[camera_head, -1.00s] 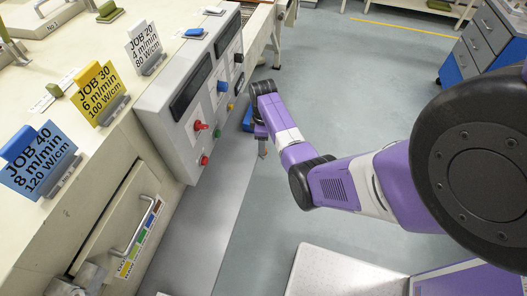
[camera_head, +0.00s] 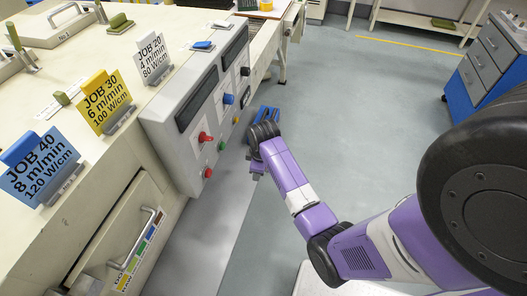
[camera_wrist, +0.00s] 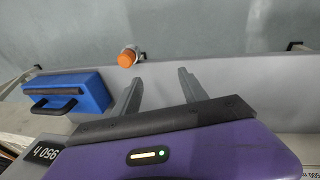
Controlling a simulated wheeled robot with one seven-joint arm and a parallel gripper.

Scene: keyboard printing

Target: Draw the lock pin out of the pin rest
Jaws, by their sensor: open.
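My gripper (camera_head: 257,172) hangs beside the front of the grey control panel (camera_head: 205,110), over the floor in the head view.
A blue case with a dark handle (camera_wrist: 70,93) lies left of the fingers. A silver-handled door (camera_head: 120,235) and job cards, such as JOB 30 (camera_head: 105,100), are at left. A blue-grey drawer cabinet (camera_head: 485,60) stands at right. Open floor (camera_head: 365,130) lies between.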

